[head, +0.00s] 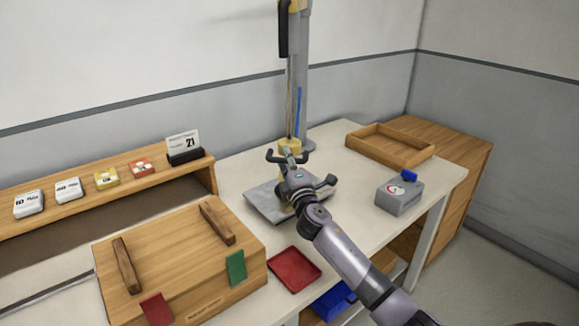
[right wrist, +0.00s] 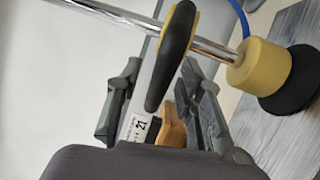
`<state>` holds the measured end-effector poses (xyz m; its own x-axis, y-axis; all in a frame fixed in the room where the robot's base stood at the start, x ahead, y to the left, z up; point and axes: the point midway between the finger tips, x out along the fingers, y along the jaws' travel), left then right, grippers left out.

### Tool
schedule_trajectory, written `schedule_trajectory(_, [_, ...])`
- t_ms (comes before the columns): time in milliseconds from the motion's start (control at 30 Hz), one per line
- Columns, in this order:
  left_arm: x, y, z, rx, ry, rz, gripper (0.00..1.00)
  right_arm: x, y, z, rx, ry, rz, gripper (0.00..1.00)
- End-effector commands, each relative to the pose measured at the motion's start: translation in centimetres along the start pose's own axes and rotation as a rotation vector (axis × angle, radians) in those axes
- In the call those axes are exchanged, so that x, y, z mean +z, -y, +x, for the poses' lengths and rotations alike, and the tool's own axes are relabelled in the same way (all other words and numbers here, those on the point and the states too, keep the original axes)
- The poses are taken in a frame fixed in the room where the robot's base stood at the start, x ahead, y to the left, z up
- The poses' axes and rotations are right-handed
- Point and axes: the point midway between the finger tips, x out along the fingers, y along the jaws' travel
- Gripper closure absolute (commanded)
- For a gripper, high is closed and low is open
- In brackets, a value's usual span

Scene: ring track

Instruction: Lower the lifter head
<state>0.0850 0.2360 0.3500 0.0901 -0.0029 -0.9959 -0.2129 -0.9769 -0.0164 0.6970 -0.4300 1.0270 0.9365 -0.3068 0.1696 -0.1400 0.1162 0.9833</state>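The lifter stands at the back of the table, with a grey column (head: 304,95) and a thin metal rod beside it. A yellow part of the lifter (head: 289,144) shows just behind my right gripper (head: 287,158). In the right wrist view, the lifter head is a yellow cylinder (right wrist: 258,65) with a black cup (right wrist: 295,80) on the rod's end, facing a grey plate. A black grip with a yellow edge (right wrist: 172,60) lies between the fingers of my right gripper (right wrist: 159,75). These fingers are open, with gaps on both sides. My left gripper is not in view.
The grey plate (head: 262,207) lies under my right gripper. A red tray (head: 294,269) and a wooden box (head: 180,250) are in front and left.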

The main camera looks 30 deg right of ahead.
Motion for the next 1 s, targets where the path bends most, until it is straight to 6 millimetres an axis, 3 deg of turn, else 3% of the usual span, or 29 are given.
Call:
schedule_trajectory(167, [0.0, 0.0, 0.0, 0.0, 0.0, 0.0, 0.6, 0.0, 0.2, -2.0, -0.003, -0.001, -0.001, 0.65])
schedule_trajectory(600, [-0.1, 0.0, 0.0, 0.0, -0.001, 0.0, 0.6, 0.0, 0.2, -10.4, -0.004, 0.0, 0.001, 0.65])
schedule_trajectory(800, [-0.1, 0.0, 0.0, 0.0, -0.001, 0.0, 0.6, 0.0, 0.1, -11.8, -0.001, 0.0, 0.0, 0.65])
schedule_trajectory(1000, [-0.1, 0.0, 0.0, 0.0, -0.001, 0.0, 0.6, 0.0, 0.1, -11.9, -0.001, 0.0, 0.0, 0.65])
